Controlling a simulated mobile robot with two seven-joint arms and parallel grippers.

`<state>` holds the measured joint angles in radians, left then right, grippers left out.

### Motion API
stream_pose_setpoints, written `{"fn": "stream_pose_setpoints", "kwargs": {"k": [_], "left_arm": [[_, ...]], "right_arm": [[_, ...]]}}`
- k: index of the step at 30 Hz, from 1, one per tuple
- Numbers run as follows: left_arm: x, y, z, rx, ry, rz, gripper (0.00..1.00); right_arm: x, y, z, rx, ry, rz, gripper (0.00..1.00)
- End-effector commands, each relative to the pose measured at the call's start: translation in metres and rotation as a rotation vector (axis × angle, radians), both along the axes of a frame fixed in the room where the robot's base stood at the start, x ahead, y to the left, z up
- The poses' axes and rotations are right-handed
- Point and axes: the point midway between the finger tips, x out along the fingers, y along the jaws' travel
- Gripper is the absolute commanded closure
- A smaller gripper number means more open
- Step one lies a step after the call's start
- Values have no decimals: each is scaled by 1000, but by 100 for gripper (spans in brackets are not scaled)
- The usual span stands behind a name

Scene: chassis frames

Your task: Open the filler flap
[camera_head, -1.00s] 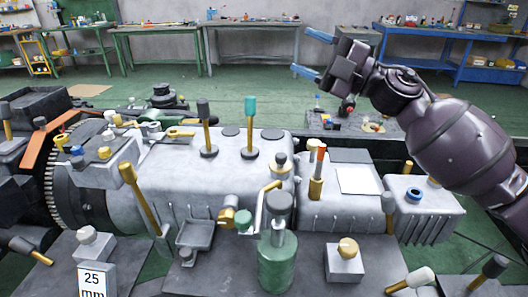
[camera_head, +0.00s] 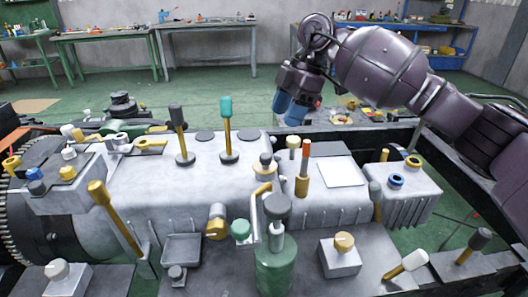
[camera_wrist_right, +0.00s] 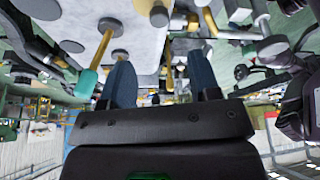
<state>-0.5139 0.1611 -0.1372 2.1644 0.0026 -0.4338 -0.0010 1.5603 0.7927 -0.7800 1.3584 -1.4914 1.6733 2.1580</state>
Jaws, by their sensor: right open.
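My right gripper (camera_head: 286,109) hangs above the far side of the grey chassis housing (camera_head: 120,185), blue fingers pointing down. It is open and empty, with a gap between the fingers; they also show in the right wrist view (camera_wrist_right: 162,85). I cannot tell for sure which part is the filler flap. A flat white plate (camera_head: 341,172) lies on the housing, to the right of and nearer than the gripper. An orange-topped post (camera_head: 303,170) and a cream-topped post (camera_head: 293,144) stand beside it. My left gripper is out of view.
A teal-topped lever (camera_head: 226,110) and a dark-topped lever (camera_head: 177,120) stand on the housing left of the gripper. A green canister (camera_head: 275,265) with a dark cap is in front. Workbenches (camera_head: 205,30) line the back wall. Green floor lies between.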

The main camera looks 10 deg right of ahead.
Motion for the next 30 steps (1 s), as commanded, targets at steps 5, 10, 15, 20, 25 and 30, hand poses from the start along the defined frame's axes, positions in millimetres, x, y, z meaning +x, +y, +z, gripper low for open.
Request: {"fn": "stream_pose_setpoints", "kwargs": {"k": [5, 10, 15, 20, 25, 30], "left_arm": [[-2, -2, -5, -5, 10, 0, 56], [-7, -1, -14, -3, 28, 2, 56], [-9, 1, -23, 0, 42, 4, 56], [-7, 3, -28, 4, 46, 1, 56], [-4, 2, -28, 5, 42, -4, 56], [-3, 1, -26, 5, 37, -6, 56]], "right_arm": [[-1, 3, -7, -1, 14, -29, 44], [-2, 11, -31, 0, 18, -28, 44], [-6, 23, -60, 3, 20, -26, 44], [-8, 32, -82, 2, 17, -26, 44], [-10, 38, -96, 3, 15, -27, 44], [-11, 41, -100, 4, 10, -27, 44]]}}
